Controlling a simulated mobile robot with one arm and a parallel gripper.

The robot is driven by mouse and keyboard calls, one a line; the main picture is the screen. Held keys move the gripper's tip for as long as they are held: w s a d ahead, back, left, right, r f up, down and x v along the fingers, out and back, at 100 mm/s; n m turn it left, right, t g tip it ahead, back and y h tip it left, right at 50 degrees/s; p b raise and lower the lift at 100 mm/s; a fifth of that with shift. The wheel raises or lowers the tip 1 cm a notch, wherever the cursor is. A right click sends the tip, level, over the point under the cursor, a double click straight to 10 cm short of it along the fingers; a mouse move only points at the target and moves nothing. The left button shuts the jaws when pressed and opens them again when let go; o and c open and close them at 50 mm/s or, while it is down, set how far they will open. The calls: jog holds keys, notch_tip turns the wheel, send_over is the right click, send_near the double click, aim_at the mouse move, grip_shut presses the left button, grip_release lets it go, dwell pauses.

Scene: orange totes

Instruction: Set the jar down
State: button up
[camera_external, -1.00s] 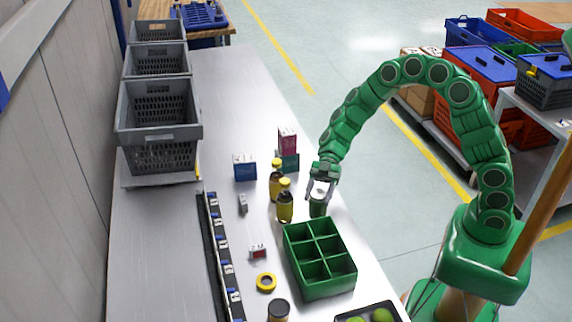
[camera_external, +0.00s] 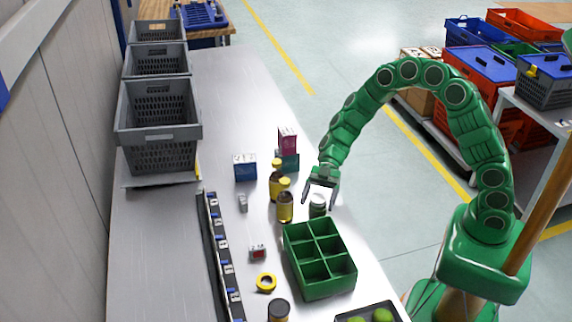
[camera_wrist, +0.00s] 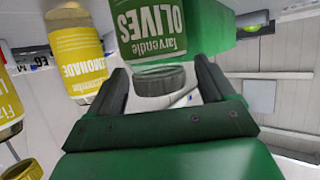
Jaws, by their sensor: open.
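The jar, a green-labelled olives jar with a grey lid, stands on the metal table (camera_external: 160,240) just behind the green divided box; it shows in the external view (camera_external: 317,206) and in the wrist view (camera_wrist: 150,30). My gripper (camera_external: 319,198) is open above the jar, one finger to each side of it. In the wrist view my gripper (camera_wrist: 162,78) has its fingers spread wide with the jar's lid between and beyond the tips, apart from both. The jar's base is out of the wrist view.
Two yellow-labelled lemonade bottles (camera_external: 285,207) stand just left of the jar. The green divided box (camera_external: 320,285) is in front. A blue box (camera_external: 245,168) and stacked pink and teal boxes (camera_external: 287,140) are behind. The table's right edge is close by.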

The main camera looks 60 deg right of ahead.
jog(key=shift+r, duration=0.2)
jog(key=v, duration=1.2)
